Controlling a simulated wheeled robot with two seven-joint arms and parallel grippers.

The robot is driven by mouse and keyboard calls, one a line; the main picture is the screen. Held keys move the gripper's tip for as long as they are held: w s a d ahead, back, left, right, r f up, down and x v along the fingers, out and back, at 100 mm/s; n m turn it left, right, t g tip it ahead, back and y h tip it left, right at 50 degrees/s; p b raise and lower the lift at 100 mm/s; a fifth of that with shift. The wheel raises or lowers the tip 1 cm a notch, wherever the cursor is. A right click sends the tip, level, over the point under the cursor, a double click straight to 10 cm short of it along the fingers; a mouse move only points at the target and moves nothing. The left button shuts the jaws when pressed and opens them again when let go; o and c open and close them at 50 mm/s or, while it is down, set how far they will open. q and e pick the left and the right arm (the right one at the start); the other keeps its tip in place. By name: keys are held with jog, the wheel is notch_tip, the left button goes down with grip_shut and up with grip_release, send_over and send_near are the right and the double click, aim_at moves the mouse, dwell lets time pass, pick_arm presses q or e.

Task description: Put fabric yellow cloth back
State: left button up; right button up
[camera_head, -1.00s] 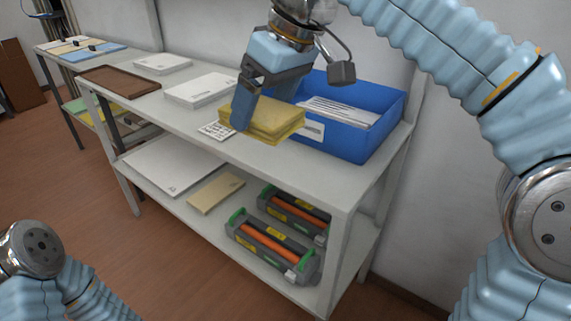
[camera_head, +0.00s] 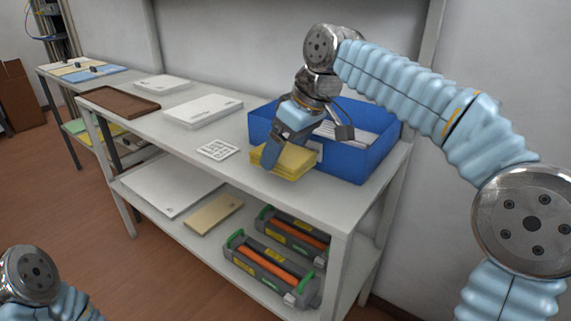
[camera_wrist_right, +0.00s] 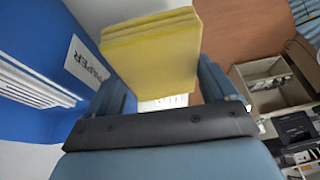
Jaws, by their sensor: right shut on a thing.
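The yellow cloth (camera_head: 290,161) is a folded, layered square in front of the blue bin on the upper shelf. My right gripper (camera_head: 272,156) is shut on it; in the head view I cannot tell whether the cloth touches the shelf. In the right wrist view the cloth (camera_wrist_right: 152,55) sits between the two fingers (camera_wrist_right: 165,95). My left gripper is not in view; only part of my left arm shows at the lower left.
The blue bin (camera_head: 345,165), labelled PAPER, holds white sheets. A printed white card (camera_head: 217,149), white packs (camera_head: 204,110) and a brown tray (camera_head: 118,101) lie on the upper shelf. Toner cartridges (camera_head: 270,268) and a beige pad (camera_head: 214,213) are on the lower shelf.

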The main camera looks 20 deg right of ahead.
aim_at(291, 151)
jog(key=f, duration=0.3)
jog(key=shift+w+d+f+b, duration=0.2)
jog(key=shift+w+b, duration=0.1)
jog(key=shift+w, duration=0.1)
jog(key=shift+f, duration=0.35)
jog(key=shift+f, duration=0.1)
jog(key=o, duration=0.8)
jog(key=shift+r, duration=0.45)
jog(key=p+v, duration=0.2)
jog(key=v, duration=0.9)
jog(key=shift+s+d+r, duration=0.1)
jog(key=shift+s, duration=0.1)
